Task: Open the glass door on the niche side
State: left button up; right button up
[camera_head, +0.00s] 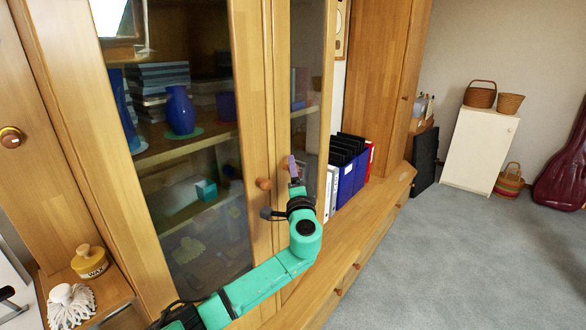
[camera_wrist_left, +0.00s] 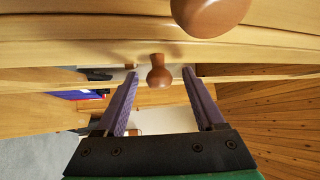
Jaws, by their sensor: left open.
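The cabinet has two glass doors. The niche-side glass door (camera_head: 303,90) is the narrow-looking one at right, beside the open niche with binders, and it looks closed. Its round wooden knob (camera_wrist_left: 158,75) shows between my left fingertips in the left wrist view; the gripper hides it in the head view. The other glass door (camera_head: 185,150) also looks closed, and its knob (camera_head: 263,183) shows large at the top of the wrist view (camera_wrist_left: 210,12). My left gripper (camera_head: 291,161) is open, with purple fingers on either side of the niche-side knob; contact cannot be told.
Blue and black binders (camera_head: 346,165) stand in the niche right of the door. A wooden ledge with drawers (camera_head: 345,240) runs below. A wax tin (camera_head: 90,262) and a white mop head (camera_head: 70,305) sit at lower left.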

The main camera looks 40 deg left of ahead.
pick_arm(q)
jog(key=shift+w+a, duration=0.5)
jog(key=shift+w, duration=0.05)
jog(key=shift+s+r, duration=0.1)
grip_shut()
dwell(0.9)
